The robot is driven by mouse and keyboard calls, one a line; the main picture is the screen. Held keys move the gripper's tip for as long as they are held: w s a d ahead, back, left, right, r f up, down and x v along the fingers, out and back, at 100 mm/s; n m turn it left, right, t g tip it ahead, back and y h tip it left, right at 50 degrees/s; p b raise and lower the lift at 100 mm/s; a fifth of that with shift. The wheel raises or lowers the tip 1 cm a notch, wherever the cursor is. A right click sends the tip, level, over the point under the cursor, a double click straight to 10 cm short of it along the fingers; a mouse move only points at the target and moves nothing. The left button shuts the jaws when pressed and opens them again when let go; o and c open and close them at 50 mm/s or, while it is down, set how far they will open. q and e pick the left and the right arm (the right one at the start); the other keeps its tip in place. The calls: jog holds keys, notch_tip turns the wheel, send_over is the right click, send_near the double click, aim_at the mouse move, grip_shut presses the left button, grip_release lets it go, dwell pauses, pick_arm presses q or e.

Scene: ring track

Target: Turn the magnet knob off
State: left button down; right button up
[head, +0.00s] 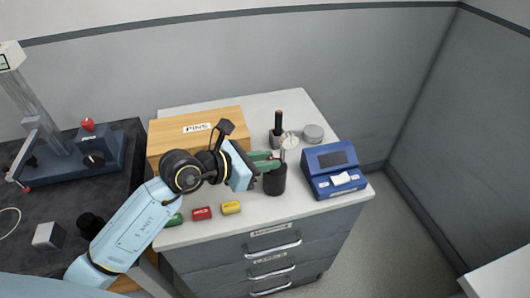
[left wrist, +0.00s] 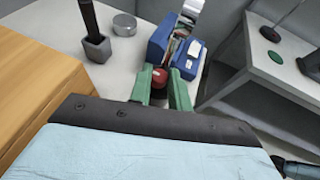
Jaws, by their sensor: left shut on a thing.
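A black round knob (head: 94,159) sits on the front of a blue block (head: 95,138) with a red button on top, on the dark table at the left. I take this as the magnet knob; its setting is too small to read. My left gripper (head: 268,164) is well to the right of it, over the light cabinet top by a black cup (head: 275,182). In the left wrist view its green fingers (left wrist: 160,88) are shut on a small dark red piece (left wrist: 159,76). Its lower part is hidden. My right gripper does not show.
A wooden PINS box (head: 195,127) stands behind my left arm. Green, red (head: 202,213) and yellow (head: 231,207) pieces lie in front. A blue printer-like device (head: 335,170) stands right of the cup.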

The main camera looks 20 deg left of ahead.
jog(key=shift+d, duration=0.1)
pick_arm(q)
jog(key=c, duration=1.6)
grip_release()
jog(key=o, duration=0.3)
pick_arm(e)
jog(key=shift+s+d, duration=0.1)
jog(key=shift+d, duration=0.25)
pick_arm(q)
jog(key=v, duration=1.3)
jog(key=shift+s, duration=0.2)
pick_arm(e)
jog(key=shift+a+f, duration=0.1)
pick_arm(q)
jog(key=shift+a, duration=0.1)
